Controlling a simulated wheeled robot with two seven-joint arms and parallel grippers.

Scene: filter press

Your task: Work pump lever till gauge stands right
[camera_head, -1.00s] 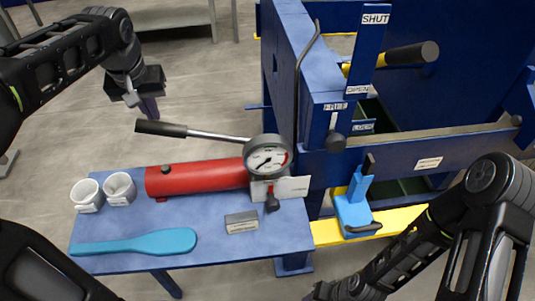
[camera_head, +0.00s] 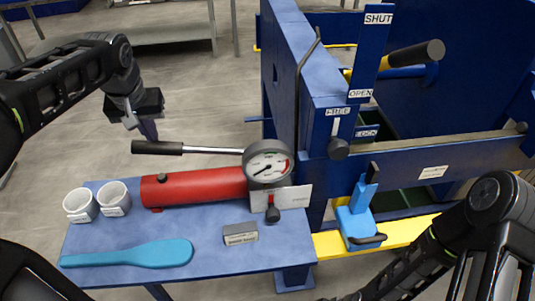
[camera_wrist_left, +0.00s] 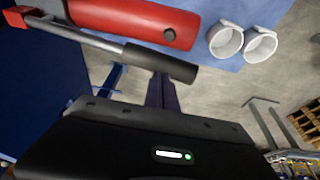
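The pump is a red cylinder (camera_head: 195,187) on the blue side table. Its lever has a black grip (camera_head: 157,147) on a metal rod and runs nearly level to the gauge. The gauge (camera_head: 268,161) has a white face with a red patch at right; its needle seems to point lower left, its exact reading too small to tell. My left gripper (camera_head: 149,130) points down at the lever's grip, its fingers together, seemingly touching it from above. In the left wrist view the fingers (camera_wrist_left: 162,91) show beside the grip (camera_wrist_left: 160,62). My right gripper is out of view.
On the table (camera_head: 100,258) are two white cups (camera_head: 113,197), a teal paddle (camera_head: 130,253), a grey block (camera_head: 240,233) and a small black-knobbed valve (camera_head: 272,213). The blue press frame (camera_head: 312,140) stands at right, with FREE/LOCK and SHUT/OPEN levers. Open floor lies left.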

